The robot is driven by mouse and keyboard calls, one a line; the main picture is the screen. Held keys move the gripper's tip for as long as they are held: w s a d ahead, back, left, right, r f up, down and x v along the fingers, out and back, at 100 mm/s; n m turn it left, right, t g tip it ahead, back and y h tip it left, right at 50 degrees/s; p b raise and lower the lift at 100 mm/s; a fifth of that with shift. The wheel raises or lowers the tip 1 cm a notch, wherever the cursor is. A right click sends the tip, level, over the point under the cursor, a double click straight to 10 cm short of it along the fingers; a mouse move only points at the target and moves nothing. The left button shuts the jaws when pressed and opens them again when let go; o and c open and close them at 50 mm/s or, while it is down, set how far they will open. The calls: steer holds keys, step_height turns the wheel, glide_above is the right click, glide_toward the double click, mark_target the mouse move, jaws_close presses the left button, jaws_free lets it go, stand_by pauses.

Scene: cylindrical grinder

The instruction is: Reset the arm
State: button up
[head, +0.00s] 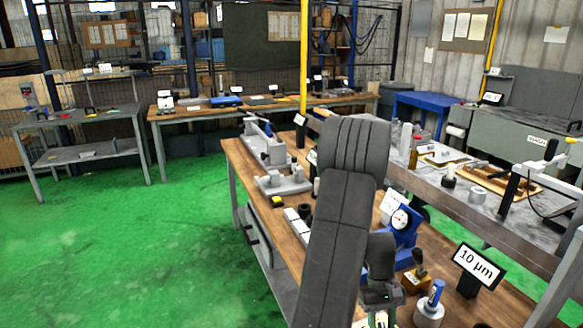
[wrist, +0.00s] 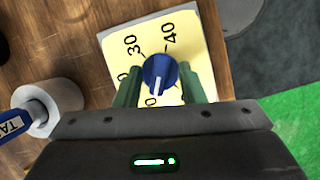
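My gripper (wrist: 164,84) points down over a yellow dial plate (wrist: 120,45) with black numbers, among them 30 and 40. Its two green fingers stand apart on either side of a blue knob (wrist: 160,72) with a white pointer line. The fingers look open, with a visible gap at the right of the knob; contact at the left is unclear. In the head view my arm reaches down over the wooden bench (head: 236,150), and the fingertips are hidden or cut off at the lower edge.
A white cylinder (wrist: 48,92) with a blue tagged piece stands left of the plate. A blue dial gauge stand (head: 404,232), a brass-coloured piece (head: 416,277) and a "10 µm" sign (head: 478,266) are close to my arm. Green floor at the left is clear.

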steer(key=n+h, duration=0.1)
steer(key=n, duration=0.3)
steer(key=shift+s+a+n+t+h, duration=0.1)
steer(key=shift+a+n+t+h, duration=0.05)
steer(key=shift+n+t+h, duration=0.25)
steer(key=n, duration=0.2)
steer(key=shift+n+t+h, duration=0.4)
steer(key=shift+r+p, duration=0.15)
steer(key=shift+p, duration=0.15)
